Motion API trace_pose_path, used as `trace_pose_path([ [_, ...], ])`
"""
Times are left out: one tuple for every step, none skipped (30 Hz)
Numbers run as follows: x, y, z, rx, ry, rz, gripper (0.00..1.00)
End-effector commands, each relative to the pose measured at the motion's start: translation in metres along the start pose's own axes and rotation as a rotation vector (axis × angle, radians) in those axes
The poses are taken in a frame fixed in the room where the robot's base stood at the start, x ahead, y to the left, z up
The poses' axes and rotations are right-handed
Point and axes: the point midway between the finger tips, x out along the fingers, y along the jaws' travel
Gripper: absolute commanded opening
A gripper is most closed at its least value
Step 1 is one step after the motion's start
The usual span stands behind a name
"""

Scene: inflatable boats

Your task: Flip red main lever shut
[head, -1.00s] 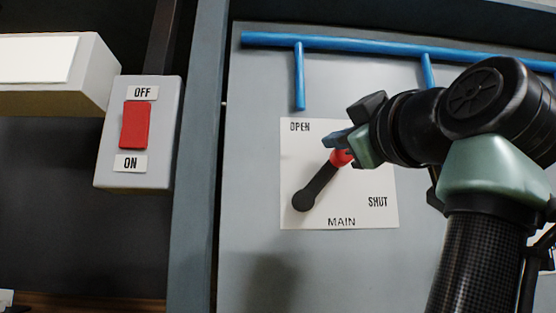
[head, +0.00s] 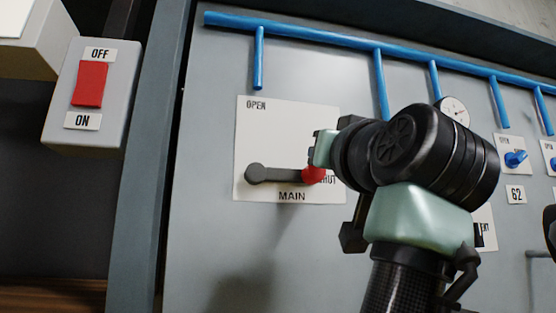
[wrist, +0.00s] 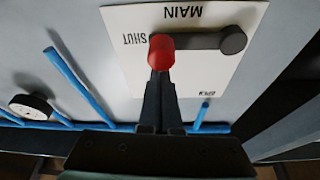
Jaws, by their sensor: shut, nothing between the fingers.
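The main lever is a dark handle with a red knob (head: 314,174), on a white plate (head: 262,125) marked OPEN, SHUT and MAIN. The lever lies about level, its pivot (head: 256,173) at the left and the knob at the right over the SHUT label. In the wrist view the red knob (wrist: 161,51) is just beyond the tips of my gripper (wrist: 158,80), whose fingers are together with nothing between them. In the head view my gripper (head: 318,153) is at the knob, partly hidden by my wrist. I cannot tell whether fingers and knob touch.
A grey box with a red OFF/ON switch (head: 90,84) is at the left. Blue pipes (head: 300,30) run along the top of the panel. A round gauge (head: 454,110) and a small blue valve (head: 515,158) are at the right. The panel below the plate is clear.

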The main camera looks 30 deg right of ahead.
Motion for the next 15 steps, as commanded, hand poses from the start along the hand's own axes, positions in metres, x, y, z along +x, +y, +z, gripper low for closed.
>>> trace_pose_path([
  [-0.0009, 0.0009, 0.0026, -0.001, 0.0, 0.0, 0.0],
  [-0.0011, 0.0011, 0.0033, -0.001, 0.0, 0.0, 0.0],
  [-0.0013, 0.0013, 0.004, -0.001, 0.0, 0.0, 0.0],
  [-0.0015, 0.0015, 0.0044, -0.002, 0.0, 0.0, 0.0],
  [-0.0016, 0.0017, 0.0047, -0.002, 0.0, 0.0, 0.0],
  [-0.0018, 0.0018, 0.0051, -0.002, 0.0, 0.0, 0.0],
  [-0.0018, 0.002, 0.0054, -0.002, 0.0, 0.0, 0.0],
  [-0.0019, 0.0021, 0.0057, -0.002, -0.001, 0.0, 0.0],
  [-0.0019, 0.0022, 0.006, -0.002, -0.001, 0.0, 0.0],
  [-0.0019, 0.0023, 0.0062, -0.002, -0.001, 0.0, 0.0],
  [-0.0019, 0.0023, 0.0064, -0.002, -0.002, -0.001, 0.0],
  [-0.0018, 0.0023, 0.0066, -0.002, -0.002, -0.001, 0.0],
  [-0.0018, 0.0024, 0.0067, -0.002, -0.003, -0.001, 0.0],
  [-0.0018, 0.0024, 0.0068, -0.002, -0.003, -0.001, 0.0],
  [-0.0017, 0.0023, 0.007, -0.003, -0.004, -0.001, 0.0],
])
